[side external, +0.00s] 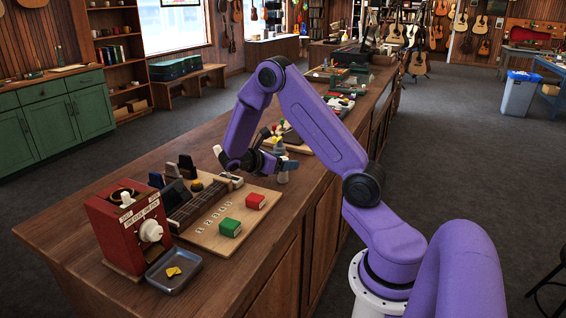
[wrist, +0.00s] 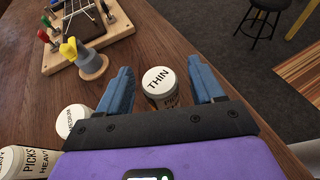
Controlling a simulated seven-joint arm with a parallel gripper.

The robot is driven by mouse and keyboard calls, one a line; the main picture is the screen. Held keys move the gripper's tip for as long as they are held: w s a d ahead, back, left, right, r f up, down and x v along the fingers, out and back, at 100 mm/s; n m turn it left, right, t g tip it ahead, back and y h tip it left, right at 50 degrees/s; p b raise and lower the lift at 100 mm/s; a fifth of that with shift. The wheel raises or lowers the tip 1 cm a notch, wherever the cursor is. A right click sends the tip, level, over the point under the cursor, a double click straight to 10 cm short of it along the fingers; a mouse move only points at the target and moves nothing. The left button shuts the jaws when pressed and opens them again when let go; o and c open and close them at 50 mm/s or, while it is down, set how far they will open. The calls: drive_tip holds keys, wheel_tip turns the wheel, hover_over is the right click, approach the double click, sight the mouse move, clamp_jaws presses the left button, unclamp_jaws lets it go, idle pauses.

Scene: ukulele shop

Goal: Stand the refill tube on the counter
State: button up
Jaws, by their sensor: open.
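In the wrist view, a tube with a white cap marked THIN (wrist: 160,82) is between my gripper's (wrist: 160,70) two blue fingers. The fingers are apart, with visible gaps on both sides of the tube. The cap faces the camera and part of the labelled side shows below it; the tube's foot is hidden. In the side view my gripper (side external: 281,152) is low over the wooden counter (side external: 130,198), and the tubes there are too small and covered to tell apart. Which tube is the refill tube is not marked.
Two more labelled tubes, MEDIUM (wrist: 72,122) and HEAVY (wrist: 38,162), are close at left in the wrist view, partly hidden by my gripper. A yellow-topped grey piece (wrist: 88,62) stands beyond. A red dispenser (side external: 128,228) and a grey tray (side external: 173,283) are at the counter's near end.

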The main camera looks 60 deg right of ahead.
drive_tip(key=a+r, duration=0.1)
drive_tip(key=a, duration=0.4)
drive_tip(key=w+a+r+t+y, duration=0.1)
drive_tip(key=a+r, duration=0.1)
drive_tip(key=a, duration=0.3)
drive_tip(key=a+r+t, duration=0.1)
drive_tip(key=a, duration=0.5)
drive_tip(key=shift+w+r+y, duration=0.3)
drive_tip(key=shift+w+y, duration=0.1)
drive_tip(key=s+a+t+y, duration=0.1)
drive_tip(key=s+a+y, duration=0.4)
drive_tip(key=s+a, duration=0.3)
drive_tip(key=s+a+t+y, duration=0.2)
drive_tip(key=s+a+y, duration=0.4)
drive_tip(key=s, duration=0.8)
drive_tip(key=a, duration=0.2)
drive_tip(key=shift+s+a+r+m+t, duration=0.15)
drive_tip(key=shift+s+a+m+t, duration=0.15)
drive_tip(key=shift+a+m, duration=0.1)
drive_tip(key=shift+w, duration=0.1)
